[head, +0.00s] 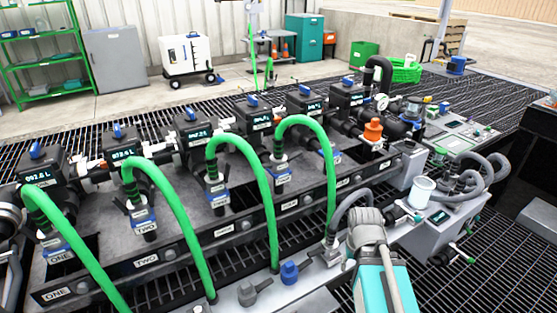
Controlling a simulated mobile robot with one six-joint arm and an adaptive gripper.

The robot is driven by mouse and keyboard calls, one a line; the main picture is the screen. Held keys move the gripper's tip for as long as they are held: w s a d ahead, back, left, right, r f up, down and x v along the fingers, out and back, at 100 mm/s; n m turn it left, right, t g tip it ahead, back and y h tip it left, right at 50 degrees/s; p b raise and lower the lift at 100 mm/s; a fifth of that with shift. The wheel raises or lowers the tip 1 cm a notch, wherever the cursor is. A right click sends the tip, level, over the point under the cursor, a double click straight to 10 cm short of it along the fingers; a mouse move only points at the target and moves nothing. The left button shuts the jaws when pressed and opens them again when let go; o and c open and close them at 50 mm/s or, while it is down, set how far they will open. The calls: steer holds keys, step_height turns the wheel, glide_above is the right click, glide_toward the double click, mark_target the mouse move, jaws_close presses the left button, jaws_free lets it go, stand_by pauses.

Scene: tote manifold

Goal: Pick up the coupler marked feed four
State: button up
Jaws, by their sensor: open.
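A row of feed couplers with blue tags stands along the dark manifold (100,222). The front left tag (57,250) reads ONE, and the one right of it (143,222) reads TWO. A third coupler (215,190) stands beyond them. The fourth green hose (321,150) from the left arches up from the fourth position and drops to the right. Its coupler end (279,150) is small and partly hidden, and I cannot read its tag. The fourth label plate (290,204) on the front rail is too small to read surely. My gripper cannot be made out.
A grey-and-teal body (380,275) fills the bottom right. Blue (290,272) and grey (255,291) fittings lie on the front ledge. Other green hoses arch close by. An orange fitting (373,131) and a white cup (422,187) stand on the right. Dark grating surrounds the manifold.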

steer(key=shift+o, duration=1.1)
steer(key=shift+w+a+r+p, duration=0.2)
steer(key=shift+w+r+p, duration=0.15)
steer(key=shift+r+p, duration=0.15)
step_height(320, 180, up, 34)
steer(key=n+p, duration=0.7)
steer(key=p, duration=2.7)
glide_above(278, 138)
steer(key=shift+s+d+r, duration=0.2)
steer(key=shift+s+d, duration=0.2)
steer(key=shift+d, duration=0.05)
steer(key=shift+w+a+r+p, duration=0.25)
steer(key=shift+a+r+p, duration=0.05)
steer(key=shift+a+p, duration=0.2)
steer(key=shift+f, duration=0.15)
step_height(278, 138, down, 8)
steer(key=b, duration=0.8)
steer(key=shift+d+f+b, duration=0.1)
steer(key=shift+f+b, duration=0.1)
steer(key=shift+b, duration=0.15)
steer(key=shift+f, duration=0.15)
